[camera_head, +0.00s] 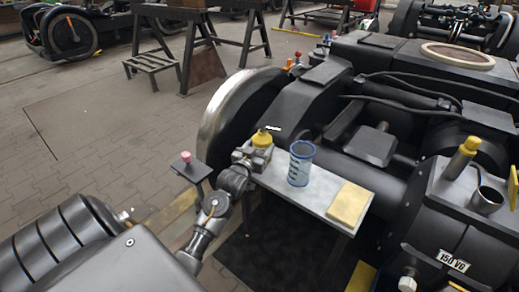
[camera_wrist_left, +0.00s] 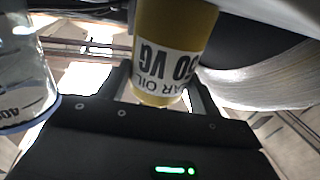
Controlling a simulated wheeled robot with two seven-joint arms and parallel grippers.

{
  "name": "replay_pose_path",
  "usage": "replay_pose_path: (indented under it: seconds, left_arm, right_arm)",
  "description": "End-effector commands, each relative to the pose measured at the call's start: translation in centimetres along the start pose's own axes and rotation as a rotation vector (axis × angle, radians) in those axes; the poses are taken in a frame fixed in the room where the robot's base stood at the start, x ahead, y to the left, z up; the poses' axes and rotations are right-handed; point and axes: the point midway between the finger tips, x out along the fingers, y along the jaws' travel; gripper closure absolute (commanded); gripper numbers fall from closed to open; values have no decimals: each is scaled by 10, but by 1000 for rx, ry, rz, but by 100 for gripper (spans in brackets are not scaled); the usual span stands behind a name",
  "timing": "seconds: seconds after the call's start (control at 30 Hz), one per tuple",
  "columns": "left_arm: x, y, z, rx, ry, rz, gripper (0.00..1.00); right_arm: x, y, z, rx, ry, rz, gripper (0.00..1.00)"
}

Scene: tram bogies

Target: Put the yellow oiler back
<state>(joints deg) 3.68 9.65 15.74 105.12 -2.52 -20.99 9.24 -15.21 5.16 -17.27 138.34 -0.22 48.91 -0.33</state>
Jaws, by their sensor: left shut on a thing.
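The yellow oiler (camera_head: 263,139) is at the far left corner of a small grey table (camera_head: 314,199). My left gripper (camera_head: 255,155) is shut on it from the near side. In the left wrist view the oiler (camera_wrist_left: 168,55) stands between the fingers (camera_wrist_left: 160,90), its label reading "AR OIL" and "50 VG" upside down. Whether its base touches the table is hidden. A "150 VG" plate (camera_head: 453,260) is on the black bogie housing at lower right. My right gripper is not in view.
A clear blue-rimmed beaker (camera_head: 301,164) stands right of the oiler, close by in the wrist view (camera_wrist_left: 25,75). A yellow pad (camera_head: 348,204) lies on the table's right end. A yellow bottle (camera_head: 462,158) and dark mug (camera_head: 487,199) stand on the bogie. A wheel (camera_head: 215,110) rises behind.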

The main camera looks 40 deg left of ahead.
Motion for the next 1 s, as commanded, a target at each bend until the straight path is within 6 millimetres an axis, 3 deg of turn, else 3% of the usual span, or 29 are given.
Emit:
replay_pose_path:
  seconds: [0.23,0.27,0.4,0.77,1.0]
  left_arm:
    - [0,0,0,0,3,0,73]
    - [0,0,2,0,0,0,34]
    - [0,0,1,0,0,0,16]
    - [-2,0,-2,0,0,1,15]
    - [-43,0,-3,0,-5,1,15]
  right_arm:
    - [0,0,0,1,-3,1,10]
    - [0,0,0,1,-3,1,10]
    - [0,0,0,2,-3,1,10]
    - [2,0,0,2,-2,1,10]
    - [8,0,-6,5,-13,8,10]
